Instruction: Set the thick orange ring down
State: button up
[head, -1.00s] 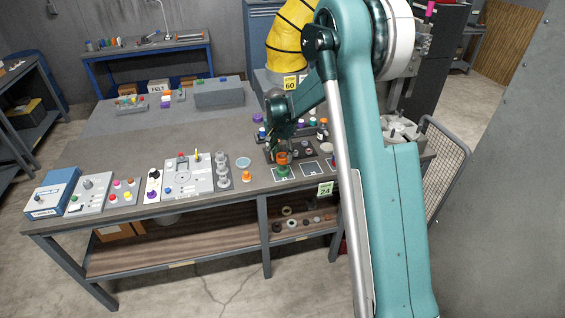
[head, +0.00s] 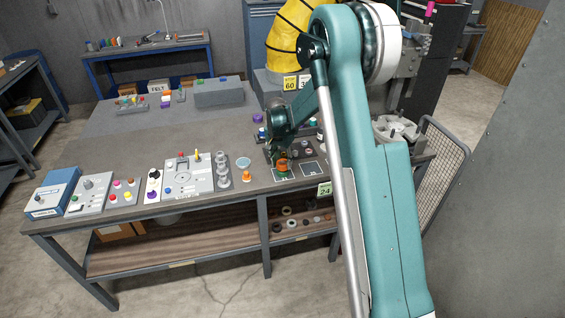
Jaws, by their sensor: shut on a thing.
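The thick orange ring (head: 282,166) is small in the head view, near the front edge of the grey workbench. My gripper (head: 281,157) comes down on it from above and is shut on it. A green piece shows around and under the ring, over a dark outlined square (head: 283,176) on the bench. I cannot tell whether the ring rests on the green piece or is just above it. The fingertips are too small to make out clearly.
A dark tray with round parts (head: 306,152) stands right behind. A second outlined square (head: 312,168) lies to the right. A small orange knobbed piece (head: 246,176) and a pale blue dish (head: 243,163) are left. A control panel (head: 188,176) is farther left.

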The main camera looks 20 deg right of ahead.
jog(key=shift+f+b, duration=0.5)
jog(key=o, duration=1)
jog(key=shift+r, duration=0.1)
jog(key=shift+r+p, duration=0.55)
jog(key=shift+p, duration=0.1)
jog(key=r, duration=0.4)
jog(key=a+r, duration=0.1)
jog(key=r, duration=0.2)
jog(key=s+r, duration=0.1)
jog(key=r, duration=0.3)
jog(key=shift+s+a+r+b, duration=0.1)
jog(key=shift+a+r+b, duration=0.05)
jog(key=shift+r+b, duration=0.2)
jog(key=shift+s, duration=0.1)
